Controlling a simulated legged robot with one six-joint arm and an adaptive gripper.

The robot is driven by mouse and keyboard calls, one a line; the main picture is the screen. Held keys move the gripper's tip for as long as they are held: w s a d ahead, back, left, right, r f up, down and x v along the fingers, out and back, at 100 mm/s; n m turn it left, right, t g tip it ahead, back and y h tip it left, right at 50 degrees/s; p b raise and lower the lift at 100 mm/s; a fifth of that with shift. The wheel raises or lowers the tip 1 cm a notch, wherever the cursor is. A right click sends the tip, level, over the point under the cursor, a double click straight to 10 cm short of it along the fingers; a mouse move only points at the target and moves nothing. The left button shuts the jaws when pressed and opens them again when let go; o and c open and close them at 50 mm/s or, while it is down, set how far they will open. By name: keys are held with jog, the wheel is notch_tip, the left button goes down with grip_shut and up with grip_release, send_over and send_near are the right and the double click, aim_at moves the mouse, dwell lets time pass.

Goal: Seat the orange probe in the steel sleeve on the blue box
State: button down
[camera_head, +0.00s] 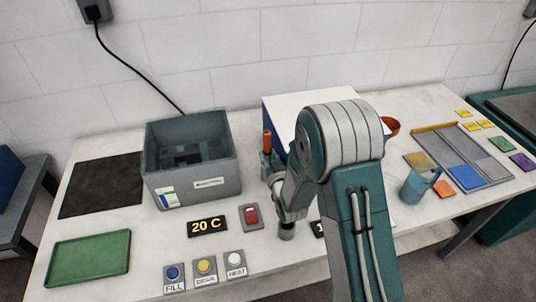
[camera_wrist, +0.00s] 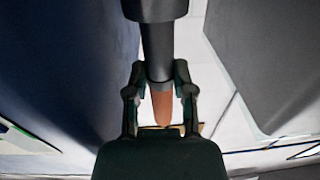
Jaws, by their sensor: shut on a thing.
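The orange probe (camera_head: 267,143) stands up out of my gripper (camera_head: 268,160) in the head view, between the grey tank and the blue box. In the wrist view my gripper (camera_wrist: 159,82) is shut on the probe's grey shaft (camera_wrist: 158,50), with a finger on each side. I cannot make out the steel sleeve in either view.
The open grey tank (camera_head: 190,185) stands left of my gripper. A temperature display (camera_head: 207,226), a red switch (camera_head: 251,217) and several buttons lie in front. A blue cup (camera_head: 418,185) and a tray (camera_head: 480,160) are at right. A green tray (camera_head: 90,257) lies front left.

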jog(key=shift+f, duration=0.5)
jog(key=shift+r, duration=0.1)
jog(key=shift+r, duration=1.5)
dwell(0.6)
jog(key=shift+f, duration=1.6)
jog(key=shift+c, duration=2)
grip_release()
